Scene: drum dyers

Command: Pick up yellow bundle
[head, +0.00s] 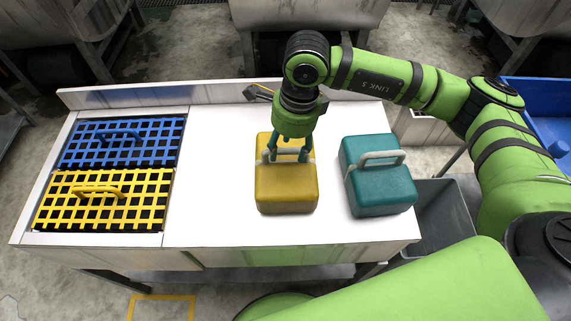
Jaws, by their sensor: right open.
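The yellow bundle (287,191) is a rounded block with a pale handle on top, standing on the white table in the head view. My right gripper (288,155) is right above it, pointing down, with its open fingers at the handle. I cannot tell whether the fingers touch the handle. The gripper and wrist hide the back part of the bundle. My left gripper is not in view.
A teal bundle (378,178) with a pale handle stands to the right on the white table (215,205). Blue (121,144) and yellow (103,201) grid covers with handles lie at the left. A grey bin (447,215) stands beyond the table's right edge.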

